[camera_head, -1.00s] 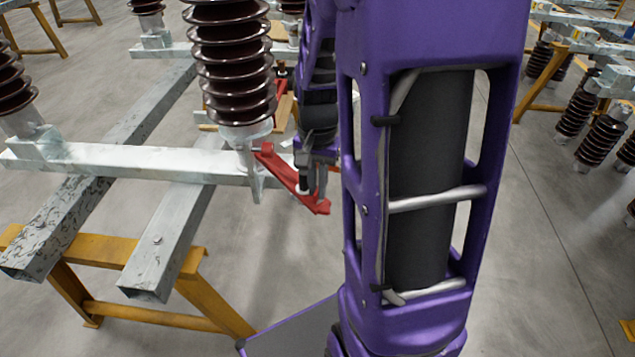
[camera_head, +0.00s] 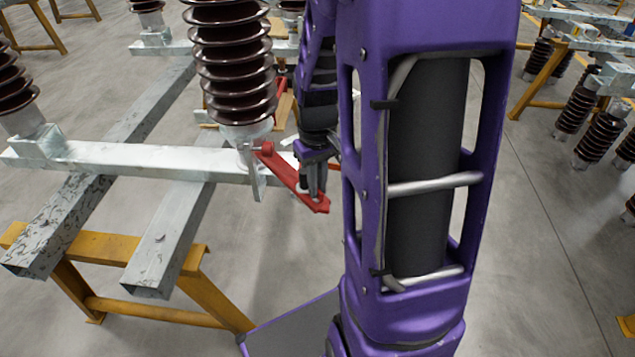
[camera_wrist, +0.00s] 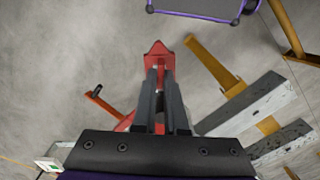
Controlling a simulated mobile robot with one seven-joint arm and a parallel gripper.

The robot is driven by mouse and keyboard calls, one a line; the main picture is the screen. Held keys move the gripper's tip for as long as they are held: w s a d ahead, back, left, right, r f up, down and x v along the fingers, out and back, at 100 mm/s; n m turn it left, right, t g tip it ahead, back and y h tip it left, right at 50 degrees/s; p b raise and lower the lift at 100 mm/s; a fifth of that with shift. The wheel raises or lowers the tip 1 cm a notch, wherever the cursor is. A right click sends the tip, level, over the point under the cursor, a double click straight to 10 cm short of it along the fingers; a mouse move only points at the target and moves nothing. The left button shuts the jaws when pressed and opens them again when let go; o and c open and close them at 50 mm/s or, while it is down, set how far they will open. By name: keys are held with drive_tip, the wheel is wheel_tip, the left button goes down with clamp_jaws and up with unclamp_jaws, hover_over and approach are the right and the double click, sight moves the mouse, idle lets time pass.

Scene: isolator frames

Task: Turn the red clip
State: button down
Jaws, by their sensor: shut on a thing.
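The red clip (camera_head: 283,170) is a flat red arm below the brown ribbed insulator (camera_head: 233,70). It runs from the insulator's metal foot down to the right. My gripper (camera_head: 313,192) is at the clip's lower right end, fingers pointing down. In the wrist view the two dark fingers of my gripper (camera_wrist: 162,80) lie close together on the clip, whose red pointed end (camera_wrist: 157,52) shows beyond their tips. The jaws are shut on the clip. The fingers hide the part of the clip between them.
A pale metal crossbeam (camera_head: 130,160) bears the insulator and rests on two long grey beams (camera_head: 170,235). An orange trestle (camera_head: 150,310) stands below. More insulators (camera_head: 600,140) stand at right. The floor between is bare.

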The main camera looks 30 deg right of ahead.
drive_tip(key=shift+n, duration=0.9)
drive_tip(key=c, duration=1)
unclamp_jaws()
drive_tip(key=shift+o, duration=0.2)
drive_tip(key=shift+r, duration=0.1)
wheel_tip(320, 180, up, 17)
drive_tip(key=p, duration=0.3)
drive_tip(key=shift+r, duration=0.15)
